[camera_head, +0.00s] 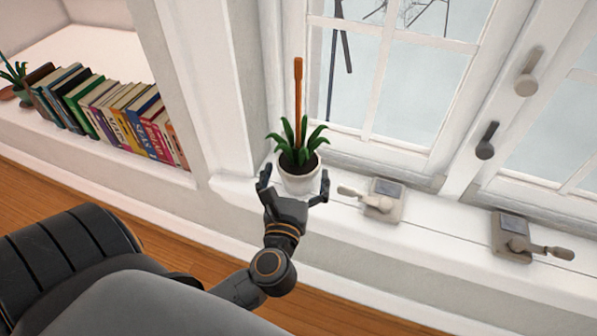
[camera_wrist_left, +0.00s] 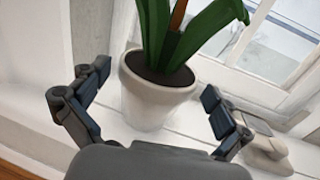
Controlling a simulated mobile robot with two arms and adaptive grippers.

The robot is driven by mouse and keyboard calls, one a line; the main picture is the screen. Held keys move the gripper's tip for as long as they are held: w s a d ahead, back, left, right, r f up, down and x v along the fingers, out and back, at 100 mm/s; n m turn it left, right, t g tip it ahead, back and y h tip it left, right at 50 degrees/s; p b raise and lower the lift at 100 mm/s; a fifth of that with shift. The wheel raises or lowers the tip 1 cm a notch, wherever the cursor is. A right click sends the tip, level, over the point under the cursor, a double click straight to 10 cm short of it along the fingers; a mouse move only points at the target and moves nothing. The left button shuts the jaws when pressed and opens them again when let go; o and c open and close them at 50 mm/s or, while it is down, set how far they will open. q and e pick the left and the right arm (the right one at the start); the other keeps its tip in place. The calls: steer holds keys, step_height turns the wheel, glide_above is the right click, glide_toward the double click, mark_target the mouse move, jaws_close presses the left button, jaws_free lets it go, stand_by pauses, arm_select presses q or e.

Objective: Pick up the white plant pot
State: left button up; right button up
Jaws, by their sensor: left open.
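The white plant pot (camera_head: 299,182) stands upright on the white window sill, with a green leafy plant and a tall orange-brown stick in dark soil. My left gripper (camera_head: 294,188) is open, with one finger on either side of the pot. In the left wrist view the pot (camera_wrist_left: 152,98) is between the spread fingers of my left gripper (camera_wrist_left: 152,98), with gaps showing on both sides. The pot's lower part is partly hidden by the gripper in the head view. My right gripper is not in view.
Two beige window cranks (camera_head: 382,200) and (camera_head: 515,237) sit on the sill to the right of the pot. The window (camera_head: 400,90) rises behind it. A row of books (camera_head: 110,110) and another potted plant (camera_head: 14,82) stand in a niche at left.

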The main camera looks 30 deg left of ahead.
mark_target(298, 163)
arm_select(q)
steer(key=shift+x, duration=1.5)
steer(key=shift+f, duration=0.15)
steer(key=c, duration=1.3)
steer(key=shift+c, duration=1.2)
